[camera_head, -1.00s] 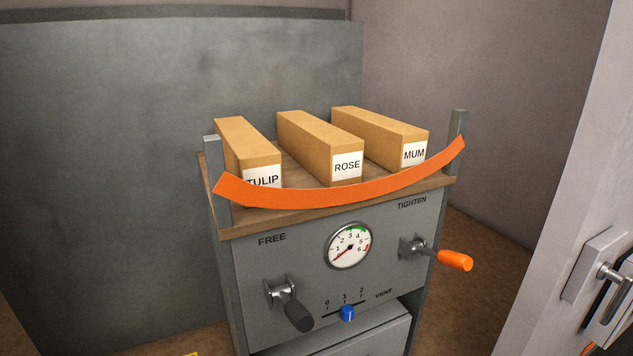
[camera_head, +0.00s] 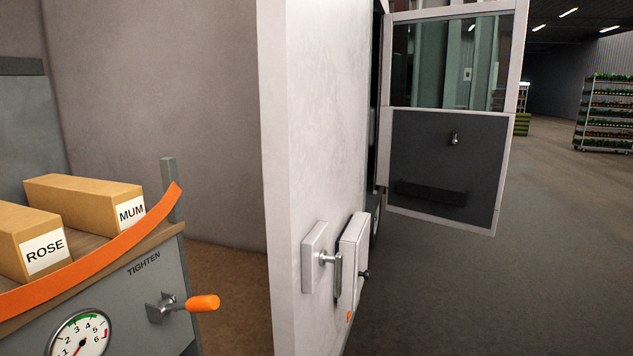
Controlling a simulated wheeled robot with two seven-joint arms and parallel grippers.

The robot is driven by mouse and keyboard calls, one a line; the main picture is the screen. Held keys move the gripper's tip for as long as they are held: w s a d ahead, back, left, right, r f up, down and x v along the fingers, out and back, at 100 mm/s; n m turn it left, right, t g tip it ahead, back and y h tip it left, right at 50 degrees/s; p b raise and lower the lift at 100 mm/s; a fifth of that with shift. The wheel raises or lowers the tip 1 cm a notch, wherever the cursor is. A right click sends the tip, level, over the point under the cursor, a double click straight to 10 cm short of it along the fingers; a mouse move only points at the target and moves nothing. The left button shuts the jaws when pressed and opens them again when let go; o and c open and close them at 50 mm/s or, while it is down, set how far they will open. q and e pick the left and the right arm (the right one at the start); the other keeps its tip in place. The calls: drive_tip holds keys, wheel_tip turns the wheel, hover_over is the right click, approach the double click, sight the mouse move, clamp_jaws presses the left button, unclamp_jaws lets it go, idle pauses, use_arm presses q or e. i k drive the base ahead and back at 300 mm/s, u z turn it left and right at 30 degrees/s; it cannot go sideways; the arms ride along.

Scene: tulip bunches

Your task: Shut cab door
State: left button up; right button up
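The cab door (camera_head: 446,165) stands open at the right of the head view, swung out from the vehicle's side. It has a window in its upper half and a dark inner panel below. A small metal handle (camera_head: 454,138) sits on the panel, with a dark pocket or ledge beneath it. The cab opening is mostly hidden behind the pale wall edge. Neither of my grippers is in view.
A pale wall end (camera_head: 315,150) with a latch handle (camera_head: 330,265) stands in the middle. At left is a grey cabinet with a gauge (camera_head: 82,335), an orange-handled lever (camera_head: 200,304) and boxes marked ROSE (camera_head: 35,243) and MUM (camera_head: 85,203). Open floor (camera_head: 520,290) lies right; a plant rack (camera_head: 605,112) stands far back.

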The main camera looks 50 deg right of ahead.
sight(425, 176)
drive_tip(key=k, duration=0.5)
drive_tip(key=z, duration=2.9)
drive_tip(key=i, duration=7.55)
drive_tip(key=u, duration=0.8)
